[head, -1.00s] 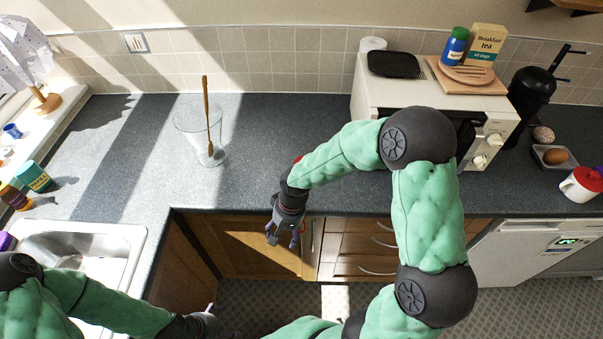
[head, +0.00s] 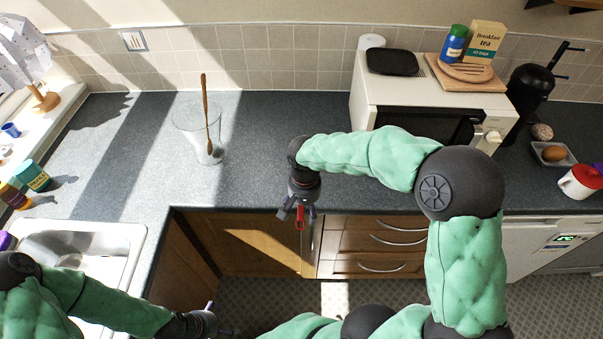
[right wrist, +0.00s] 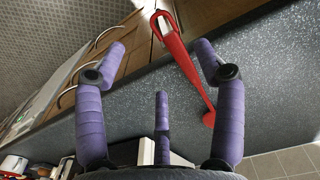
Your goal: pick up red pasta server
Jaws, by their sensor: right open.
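In the head view only a small red part (head: 300,218) shows at the edge; my right gripper hides the rest. My right gripper (head: 297,214) is open above it, fingers pointing down. In the right wrist view the fingers (right wrist: 160,55) are spread with the server beyond them, passing near the right-hand finger. My left gripper (head: 212,318) is low at the bottom of the head view, its jaws unclear.
A clear jug (head: 187,120) with a wooden spoon (head: 206,100) stands on the counter to the left. A microwave (head: 405,97) is behind right. The sink (head: 130,235) is front left. Drawers (head: 345,240) lie below the edge. The counter between jug and microwave is mostly clear.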

